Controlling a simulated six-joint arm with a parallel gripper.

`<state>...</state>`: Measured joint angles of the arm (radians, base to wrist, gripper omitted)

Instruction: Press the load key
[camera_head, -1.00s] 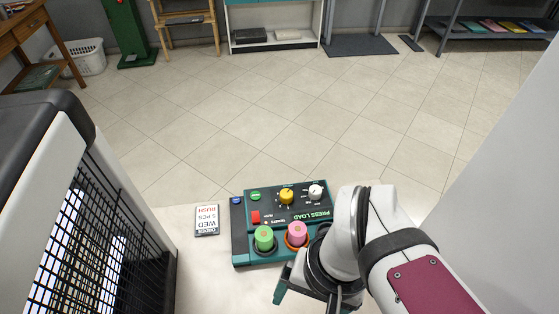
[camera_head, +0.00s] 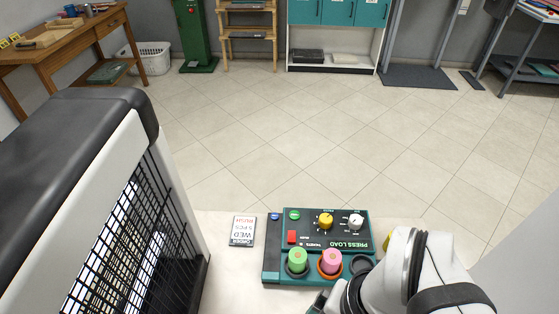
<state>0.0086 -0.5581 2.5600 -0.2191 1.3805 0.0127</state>
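The dark control panel (camera_head: 342,238) with a teal edge lies on the pale counter, its "PRESS LOAD" lettering upside down. It has a red square key (camera_head: 292,237), a green round button (camera_head: 294,215), a blue button (camera_head: 274,216), a yellow knob (camera_head: 326,220) and a white knob (camera_head: 355,221). A green cylinder (camera_head: 298,259) and a pink cylinder (camera_head: 332,260) stand in round sockets along the near side. A third, dark socket (camera_head: 361,264) looks empty. I cannot tell which key is the load key. My gripper (camera_head: 318,302) is just nearer than the panel, mostly cut off by the frame.
A white order card (camera_head: 242,231) lies left of the panel. A tall black-and-white mesh-sided unit (camera_head: 120,225) stands at the left. A yellow thing (camera_head: 389,240) shows partly behind my arm, right of the panel. The tiled floor (camera_head: 300,140) beyond is clear.

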